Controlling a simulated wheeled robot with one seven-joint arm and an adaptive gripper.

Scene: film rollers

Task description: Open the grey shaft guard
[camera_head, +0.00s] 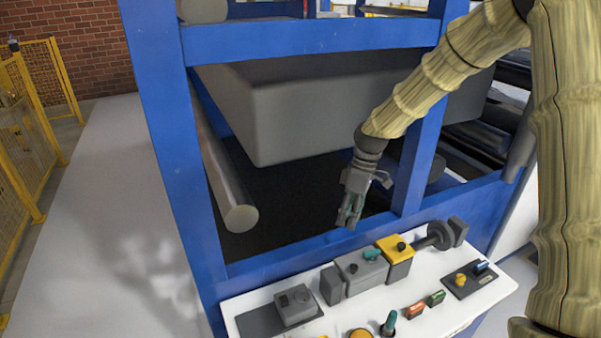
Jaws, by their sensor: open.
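A grey box-shaped cover with a teal knob (362,274) sits on the white panel, between a dark grey block and a yellow block. It looks like the grey shaft guard and appears closed. My gripper (349,218) is open and empty, pointing down. In the picture it is just above the cover and apart from it, in front of the blue frame's opening. The space between its fingers is small in this view. What lies inside the cover is hidden.
The yellow block (396,258) with a black knob adjoins a dark shaft end (440,235). The white panel (255,300) also bears a grey switch box (295,305) and several coloured buttons. A blue frame (165,150) surrounds a large grey box (310,110) and a roller (222,170).

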